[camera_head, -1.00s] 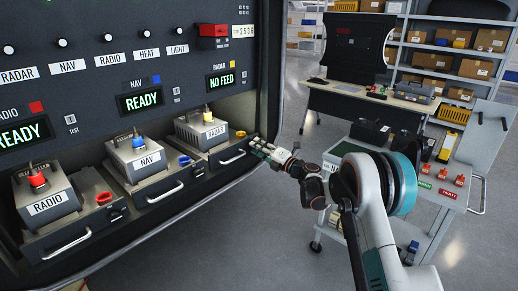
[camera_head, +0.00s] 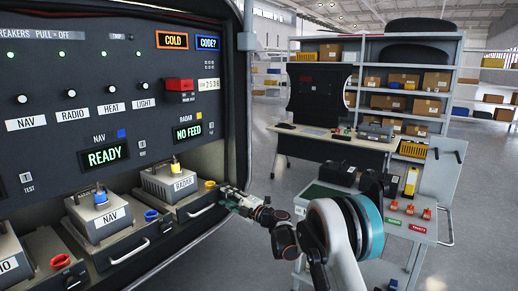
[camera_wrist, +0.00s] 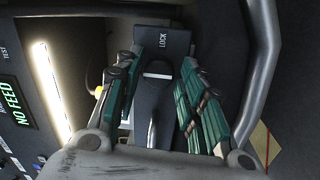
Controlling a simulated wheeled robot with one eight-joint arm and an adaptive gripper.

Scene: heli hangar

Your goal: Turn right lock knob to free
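In the wrist view, a dark panel marked LOCK (camera_wrist: 163,42) lies straight ahead, with a dark, pale-edged part (camera_wrist: 158,72) below the lettering. This may be the lock knob; its setting is not readable. My gripper (camera_wrist: 163,60) is open, with one green-padded finger on each side of the panel. I cannot tell whether either finger touches it. In the head view, my gripper (camera_head: 229,196) is at the right end of the radar drawer (camera_head: 198,207), and it covers the lock area there.
The radar display (camera_head: 192,132) reads NO FEED. A cart (camera_head: 385,230) and a desk (camera_head: 340,145) stand further right.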

